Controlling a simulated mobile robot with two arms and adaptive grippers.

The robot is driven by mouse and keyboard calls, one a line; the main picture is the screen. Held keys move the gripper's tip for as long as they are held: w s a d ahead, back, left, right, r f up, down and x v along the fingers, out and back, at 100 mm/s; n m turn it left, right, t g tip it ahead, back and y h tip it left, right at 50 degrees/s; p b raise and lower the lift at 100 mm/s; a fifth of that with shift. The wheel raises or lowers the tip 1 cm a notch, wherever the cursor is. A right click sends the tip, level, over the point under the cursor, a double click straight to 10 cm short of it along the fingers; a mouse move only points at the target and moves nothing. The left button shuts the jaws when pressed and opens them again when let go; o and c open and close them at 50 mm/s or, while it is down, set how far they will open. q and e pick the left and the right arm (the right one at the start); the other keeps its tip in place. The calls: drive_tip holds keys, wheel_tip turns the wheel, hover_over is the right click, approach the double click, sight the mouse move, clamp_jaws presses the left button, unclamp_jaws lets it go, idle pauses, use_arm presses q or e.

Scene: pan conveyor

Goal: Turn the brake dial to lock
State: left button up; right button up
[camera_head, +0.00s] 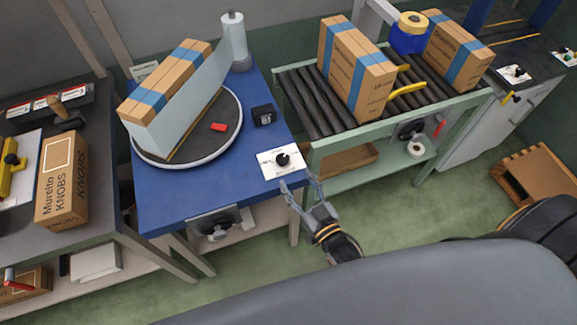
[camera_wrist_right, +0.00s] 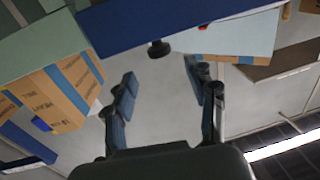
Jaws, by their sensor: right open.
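A black dial (camera_head: 283,159) sits on a white plate (camera_head: 266,165) with small dark marks, at the front right corner of the blue table. The marks are too small to read, and I cannot tell the dial's setting. The wrist view is upside down and shows the black knob (camera_wrist_right: 158,49) against the blue table edge, between and beyond my fingertips. My right gripper (camera_head: 297,182) is open and empty at that table corner, just in front of the plate, apart from the dial. Its fingers also show spread in the wrist view (camera_wrist_right: 160,75). My left gripper is out of view.
A turntable (camera_head: 233,135) on the blue table (camera_head: 175,215) holds taped cartons behind a pale panel. A black block (camera_head: 264,116) stands behind the dial. A roller conveyor (camera_head: 300,98) with cartons is at the right. Another dial (camera_head: 215,224) is on the table's front.

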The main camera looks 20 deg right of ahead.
drive_tip(key=shift+s+d, duration=0.15)
drive_tip(key=shift+s, duration=0.65)
drive_tip(key=shift+s+d, duration=0.1)
drive_tip(key=shift+s, duration=0.65)
